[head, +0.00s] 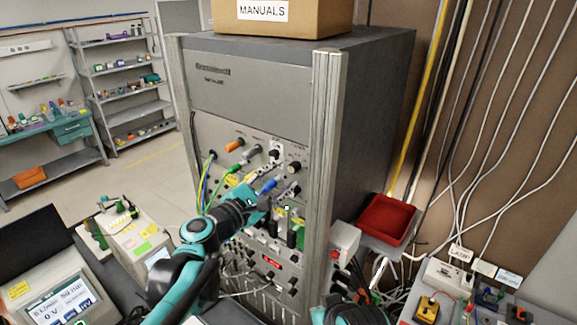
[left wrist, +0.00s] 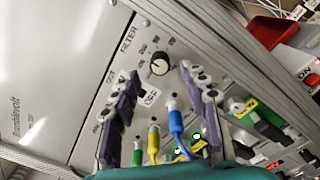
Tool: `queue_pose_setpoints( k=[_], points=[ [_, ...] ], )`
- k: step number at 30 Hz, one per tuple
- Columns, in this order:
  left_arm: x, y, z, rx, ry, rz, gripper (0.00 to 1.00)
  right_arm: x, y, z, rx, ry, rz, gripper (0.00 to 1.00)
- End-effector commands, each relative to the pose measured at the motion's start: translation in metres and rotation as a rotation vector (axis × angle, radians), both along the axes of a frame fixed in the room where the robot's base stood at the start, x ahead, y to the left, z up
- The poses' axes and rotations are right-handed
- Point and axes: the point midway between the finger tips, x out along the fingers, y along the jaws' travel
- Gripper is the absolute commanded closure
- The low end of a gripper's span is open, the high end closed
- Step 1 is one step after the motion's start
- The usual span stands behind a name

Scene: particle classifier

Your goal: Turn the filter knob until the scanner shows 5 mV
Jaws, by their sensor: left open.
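The filter knob (left wrist: 159,66) is a round black knob with a pale face, beside the printed word FILTER in the left wrist view. It also shows on the rack's front panel (head: 294,166) in the head view. My left gripper (left wrist: 158,78) is open, its two dark fingers apart on either side of the line to the knob. The knob shows beyond the fingertips, and I see no contact. In the head view my left gripper (head: 280,192) is close to the panel, below the knob. A device with a lit screen (head: 62,304), possibly the scanner, appears to read 0 V.
Blue, yellow and green plugs (left wrist: 175,118) with cables sit between and below my fingers. A metal post (head: 322,150) edges the panel on the right. A MANUALS box (head: 290,22) tops the rack. A red tray (head: 387,219) is at right.

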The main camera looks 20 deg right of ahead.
Motion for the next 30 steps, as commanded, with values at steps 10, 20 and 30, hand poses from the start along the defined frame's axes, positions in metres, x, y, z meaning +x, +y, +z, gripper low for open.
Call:
queue_pose_setpoints(
  k=[10,20,30],
  points=[
    [0.022,-0.028,0.001,0.002,-0.001,0.001,0.56,0.000,0.000,0.009,0.000,0.000,0.000,1.00],
    [0.023,-0.028,0.000,0.002,-0.002,0.001,0.79,0.000,0.000,0.009,0.000,0.000,0.000,1.00],
    [0.022,-0.028,0.000,0.007,-0.008,0.001,1.00,0.000,0.000,0.008,0.000,0.000,0.000,1.00]
  ],
)
